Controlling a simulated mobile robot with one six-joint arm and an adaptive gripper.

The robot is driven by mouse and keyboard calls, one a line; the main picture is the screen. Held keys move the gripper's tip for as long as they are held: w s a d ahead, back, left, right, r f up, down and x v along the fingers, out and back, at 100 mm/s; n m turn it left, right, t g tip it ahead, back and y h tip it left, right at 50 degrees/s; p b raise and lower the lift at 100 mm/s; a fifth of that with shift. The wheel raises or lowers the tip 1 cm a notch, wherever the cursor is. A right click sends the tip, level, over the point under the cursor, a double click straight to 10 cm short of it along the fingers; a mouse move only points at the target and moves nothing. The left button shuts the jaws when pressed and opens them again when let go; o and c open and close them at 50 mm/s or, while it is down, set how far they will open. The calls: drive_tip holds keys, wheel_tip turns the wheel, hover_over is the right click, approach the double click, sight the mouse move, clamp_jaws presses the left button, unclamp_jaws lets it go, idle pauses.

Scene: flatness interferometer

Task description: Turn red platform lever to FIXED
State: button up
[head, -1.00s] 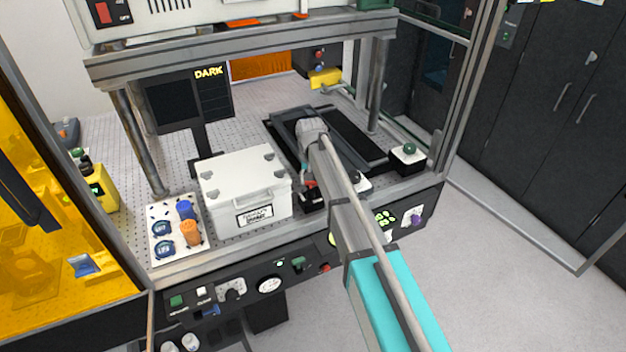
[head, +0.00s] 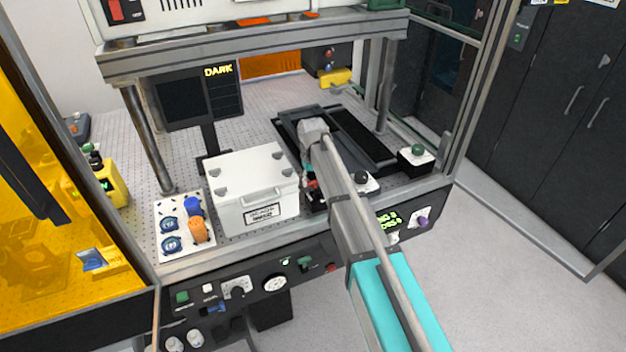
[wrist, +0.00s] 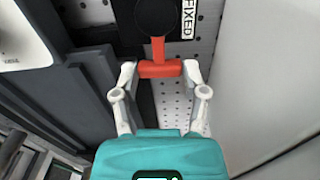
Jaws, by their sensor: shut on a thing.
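The red platform lever (wrist: 160,68) shows in the wrist view as a red crossbar on a short red stem. The stem runs up to a dark round hub (wrist: 156,14). A white label reading FIXED (wrist: 188,18) lies to the right of the hub. My gripper (wrist: 160,72) is shut on the crossbar, with one fingertip at each end. In the head view a small red part of the lever (head: 311,184) shows beside my arm, right of the white box. My arm hides most of the lever and gripper there.
A white lidded box (head: 255,190) stands close to the left of the lever. A dark platform frame (head: 365,140) lies behind. A black box with a green knob (head: 417,152) is at the right. A monitor (head: 198,98) reading DARK stands at the back left.

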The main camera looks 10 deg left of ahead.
drive_tip(key=o, duration=1.2)
drive_tip(key=shift+c, duration=0.2)
drive_tip(key=shift+w+d+m, duration=0.1)
drive_tip(key=shift+d+m, duration=0.05)
drive_tip(key=shift+m, duration=0.15)
drive_tip(key=shift+w+d+m, duration=0.2)
drive_tip(key=shift+d+m, duration=0.25)
drive_tip(key=shift+m, duration=0.75)
drive_tip(key=m, duration=0.2)
drive_tip(key=d+m, duration=0.1)
drive_tip(key=m, duration=0.1)
drive_tip(key=shift+w+d, duration=0.1)
drive_tip(key=shift+d, duration=0.2)
wheel_tip(320, 180, up, 14)
drive_tip(key=p, duration=1.4)
drive_tip(key=s+d+f+m+b, duration=0.1)
drive_tip(key=s+d+f+b, duration=0.1)
drive_tip(key=s+d, duration=0.2)
drive_tip(key=s+d+f+m+b, duration=0.1)
drive_tip(key=s+d+f+b, duration=0.2)
drive_tip(key=d, duration=0.8)
drive_tip(key=s+d+f+m+b, duration=0.1)
drive_tip(key=s+d+f+b, duration=0.1)
drive_tip(key=s+d, duration=0.5)
drive_tip(key=shift+d+f+b, duration=0.35)
drive_tip(key=shift+d, duration=0.4)
